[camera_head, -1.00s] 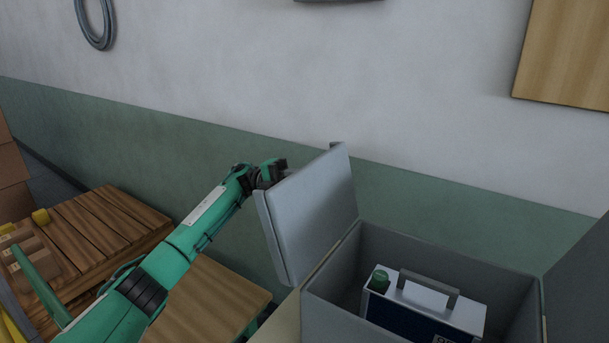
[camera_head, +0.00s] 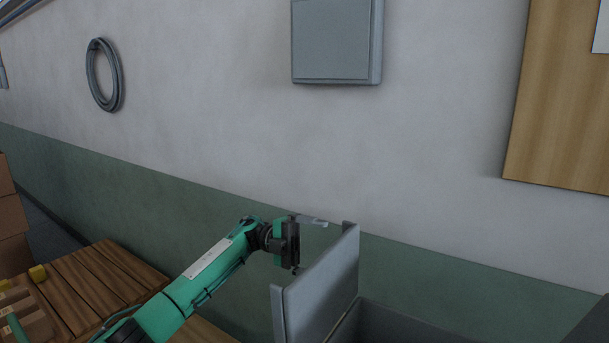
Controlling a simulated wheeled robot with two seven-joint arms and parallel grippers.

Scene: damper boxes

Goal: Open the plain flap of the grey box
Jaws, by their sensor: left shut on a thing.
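The grey box (camera_head: 400,323) is at the bottom right, mostly cut off by the lower frame edge; its inside is out of view. Its plain flap (camera_head: 322,285) stands raised on the left side. My left gripper (camera_head: 307,221) is just left of the flap and above its top edge, in front of the wall. It is shut on what looks like a small flat light-grey piece that sticks out to the right; I cannot tell what that piece is. The gripper seems apart from the flap. My right gripper is out of view.
A dark grey panel (camera_head: 590,325) rises at the lower right. A wooden pallet (camera_head: 105,285) with cartons is at the lower left. A grey wall box (camera_head: 332,40), a cable coil (camera_head: 103,75) and a wooden board (camera_head: 560,100) are on the wall. The space above the flap is clear.

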